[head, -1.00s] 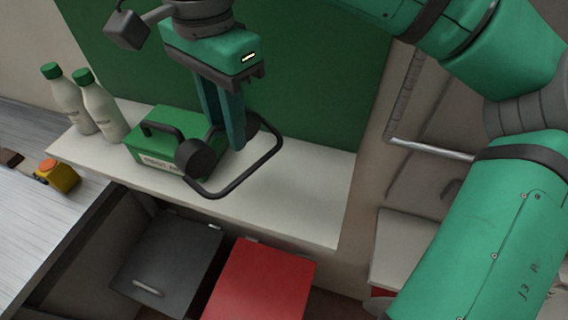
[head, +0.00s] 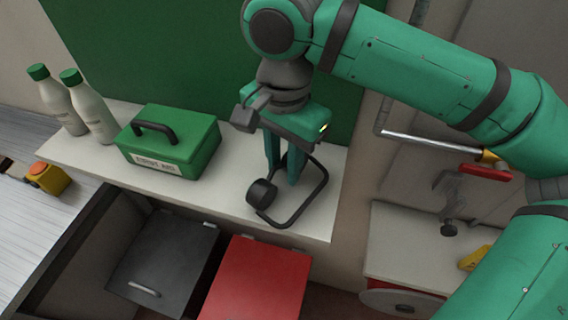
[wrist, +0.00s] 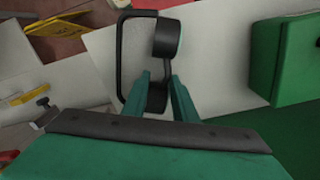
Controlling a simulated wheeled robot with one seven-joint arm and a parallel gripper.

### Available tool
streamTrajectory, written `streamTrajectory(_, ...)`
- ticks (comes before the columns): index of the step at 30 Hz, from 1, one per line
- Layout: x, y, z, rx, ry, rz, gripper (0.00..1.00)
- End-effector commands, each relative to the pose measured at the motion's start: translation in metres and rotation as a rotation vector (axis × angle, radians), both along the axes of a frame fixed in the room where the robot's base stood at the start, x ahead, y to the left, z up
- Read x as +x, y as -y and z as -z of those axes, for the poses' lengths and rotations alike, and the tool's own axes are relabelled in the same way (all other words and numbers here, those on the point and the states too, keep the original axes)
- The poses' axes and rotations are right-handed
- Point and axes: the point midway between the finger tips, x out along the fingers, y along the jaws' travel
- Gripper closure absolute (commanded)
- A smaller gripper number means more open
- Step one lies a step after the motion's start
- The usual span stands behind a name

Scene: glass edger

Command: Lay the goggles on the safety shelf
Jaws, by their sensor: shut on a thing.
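The black goggles (head: 261,193), with round dark cups and a squarish loop strap, are in my gripper (head: 283,176). My gripper points down and is shut on them; in the wrist view the goggles (wrist: 167,38) show between and beyond the fingertips (wrist: 160,84). The white safety shelf (head: 215,203) runs along the green back panel. The goggles are over its right end, with the strap reaching close to the front edge in the picture. I cannot tell whether they touch the shelf. My fingers hide part of them.
A green first aid box (head: 168,140) stands on the shelf to the left, with two white bottles (head: 88,105) beyond it. Below the shelf are a grey lid (head: 165,262) and a red lid (head: 255,280). A vise-like fixture (head: 452,205) stands at right.

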Motion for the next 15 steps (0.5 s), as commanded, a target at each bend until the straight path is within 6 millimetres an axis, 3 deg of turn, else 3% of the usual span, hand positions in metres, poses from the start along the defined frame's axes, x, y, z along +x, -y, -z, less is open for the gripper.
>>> streamTrajectory(7,0.0002,-0.0004,0.0062,0.001,0.001,0.0,1.0)
streamTrajectory(8,0.0002,-0.0004,0.0062,0.001,0.001,0.0,0.7)
streamTrajectory(9,0.0001,-0.0004,0.0062,0.001,0.001,0.0,0.6)
streamTrajectory(10,0.0002,-0.0005,0.0061,0.001,0.001,0.0,0.56)
streamTrajectory(15,0.0002,-0.0006,0.006,0.001,0.001,0.0,0.56)
